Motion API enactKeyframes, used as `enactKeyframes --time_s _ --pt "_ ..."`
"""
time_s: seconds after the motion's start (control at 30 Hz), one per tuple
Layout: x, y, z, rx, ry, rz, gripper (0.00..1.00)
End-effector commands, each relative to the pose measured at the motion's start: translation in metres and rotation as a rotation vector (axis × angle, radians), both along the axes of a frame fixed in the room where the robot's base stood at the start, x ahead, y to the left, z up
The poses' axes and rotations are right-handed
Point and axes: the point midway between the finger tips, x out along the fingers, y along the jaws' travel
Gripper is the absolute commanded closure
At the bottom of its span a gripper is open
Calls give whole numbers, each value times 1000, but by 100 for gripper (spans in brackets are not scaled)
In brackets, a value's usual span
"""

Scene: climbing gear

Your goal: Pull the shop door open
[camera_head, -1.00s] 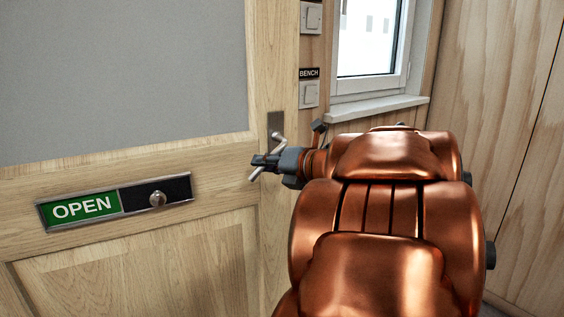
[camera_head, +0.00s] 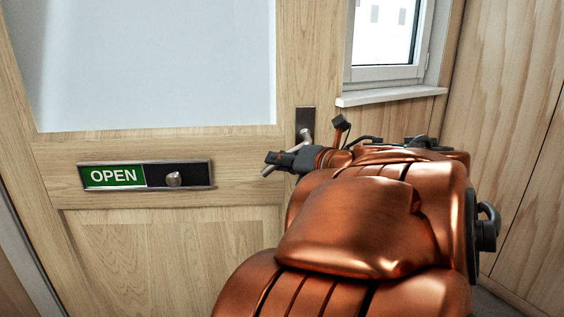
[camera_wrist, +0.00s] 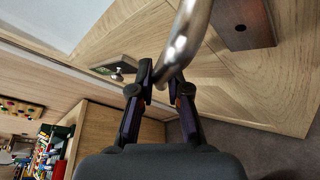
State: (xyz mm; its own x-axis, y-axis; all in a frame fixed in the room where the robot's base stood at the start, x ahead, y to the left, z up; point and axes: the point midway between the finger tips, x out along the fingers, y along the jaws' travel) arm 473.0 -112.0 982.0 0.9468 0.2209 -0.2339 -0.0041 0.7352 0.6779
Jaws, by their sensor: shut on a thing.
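The shop door (camera_head: 165,148) is pale wood with a large pane, and fills the left and middle of the head view. Its right edge stands in front of the wall beside the window, so it looks partly swung toward me. The silver lever handle (camera_head: 308,135) sits on a dark plate (camera_head: 304,118) near that edge. My gripper (camera_head: 277,161) is shut on the lever, which slants down to the left. In the wrist view my fingertips (camera_wrist: 160,78) close around the end of the lever (camera_wrist: 187,35); the grip is partly hidden.
A green and black OPEN sign with a small knob (camera_head: 118,176) is on the door. A window (camera_head: 388,40) with a white sill (camera_head: 390,95) and a wood-panelled wall (camera_head: 515,120) stand close on the right. Shelves with colourful items (camera_wrist: 52,145) show in the wrist view.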

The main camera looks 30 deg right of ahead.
Motion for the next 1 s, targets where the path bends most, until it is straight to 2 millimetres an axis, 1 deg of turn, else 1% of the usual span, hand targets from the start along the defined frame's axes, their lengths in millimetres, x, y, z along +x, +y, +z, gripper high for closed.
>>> enactKeyframes --time_s 0.07,0.1,0.33,0.73,1.0 --pt "0 -2 0 0 0 -4 100" --pt "0 -2 0 0 0 -6 81" --pt "0 -3 -1 0 1 -7 58" --pt "-2 -2 0 0 2 -5 58" --pt "-19 -7 4 -1 1 -9 58"
